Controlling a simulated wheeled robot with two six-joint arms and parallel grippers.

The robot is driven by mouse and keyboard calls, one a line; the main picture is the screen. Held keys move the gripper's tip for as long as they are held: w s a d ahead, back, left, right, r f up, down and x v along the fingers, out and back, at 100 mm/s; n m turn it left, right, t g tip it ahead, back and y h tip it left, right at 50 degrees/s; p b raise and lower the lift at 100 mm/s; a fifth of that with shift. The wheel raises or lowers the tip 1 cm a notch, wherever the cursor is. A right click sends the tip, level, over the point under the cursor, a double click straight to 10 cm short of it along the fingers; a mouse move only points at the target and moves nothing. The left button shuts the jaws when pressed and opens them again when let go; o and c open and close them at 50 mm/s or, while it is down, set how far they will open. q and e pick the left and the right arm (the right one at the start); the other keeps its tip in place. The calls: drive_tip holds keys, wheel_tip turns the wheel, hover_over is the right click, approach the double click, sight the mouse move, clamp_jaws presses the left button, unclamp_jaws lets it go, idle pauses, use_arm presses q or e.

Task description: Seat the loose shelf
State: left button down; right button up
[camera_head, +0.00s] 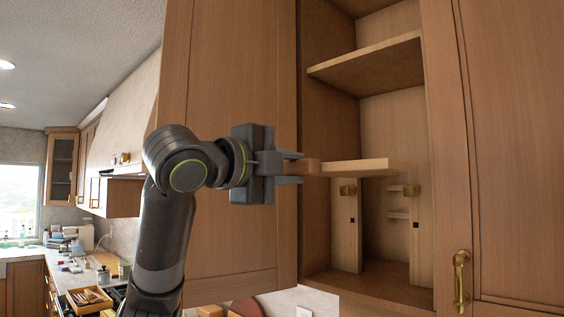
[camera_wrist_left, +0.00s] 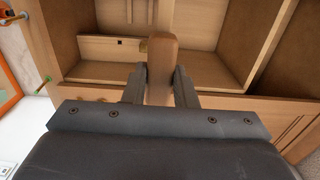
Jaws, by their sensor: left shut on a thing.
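The loose shelf (camera_head: 365,167) is a light wooden board inside the open cabinet, roughly level. My left gripper (camera_head: 290,167) is shut on a wooden end part of it, at the cabinet's left side. In the left wrist view, the wooden piece (camera_wrist_left: 162,62) stands between the two fingers (camera_wrist_left: 159,88). My right gripper is in neither view.
A fixed shelf (camera_head: 372,66) spans the cabinet higher up. A wooden door panel (camera_head: 225,115) stands at the left of the opening, and a door with a brass handle (camera_head: 461,280) is on the right. A cluttered counter lies far left.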

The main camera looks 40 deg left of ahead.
use_arm(q)
drive_tip(key=shift+w+d+r+p, duration=0.15)
drive_tip(key=shift+w+p, duration=0.85)
drive_tip(key=shift+w, duration=0.6)
drive_tip(key=shift+w+d+p, duration=0.1)
drive_tip(key=shift+w+p, duration=0.9)
drive_tip(key=shift+w, duration=0.55)
drive_tip(key=shift+w+d+p, duration=0.1)
drive_tip(key=shift+w+p, duration=0.25)
drive_tip(key=shift+w, duration=0.85)
drive_tip(key=shift+w+d, duration=0.2)
drive_tip(key=shift+w, duration=2)
drive_tip(key=shift+w+d, duration=0.15)
drive_tip(key=shift+w, duration=2)
drive_tip(key=shift+w+d, duration=0.2)
drive_tip(key=shift+w, duration=2.5)
drive_tip(key=shift+f+b, duration=0.45)
drive_tip(key=shift+f, duration=0.45)
drive_tip(key=c, duration=1.1)
unclamp_jaws()
drive_tip(key=shift+s, duration=0.15)
